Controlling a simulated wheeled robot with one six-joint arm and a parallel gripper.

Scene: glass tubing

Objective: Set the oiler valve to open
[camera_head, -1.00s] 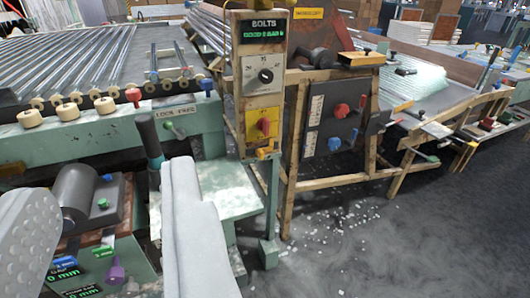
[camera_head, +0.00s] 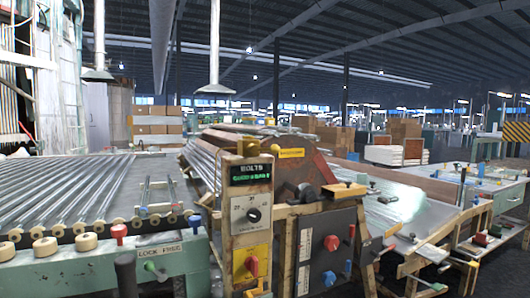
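I cannot make out any part marked as the oiler valve. Controls in view include a red knob (camera_head: 252,265) on the yellow plate of the bolts panel, a red knob (camera_head: 332,243) on a dark box to its right, and a blue knob (camera_head: 347,266) low on that box. A green-handled lever (camera_head: 155,270) sits beside the "LOCK-FREE" label on the left machine, with a red knob (camera_head: 119,231) and a blue knob (camera_head: 194,221) above it. My gripper is not in view.
The bolts panel (camera_head: 247,205) stands at the centre with a lit display and a dial. A roller bed of glass tubes (camera_head: 75,190) fills the left. A bench (camera_head: 440,185) stands at the right. Lamps hang above. Dark floor shows at lower right.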

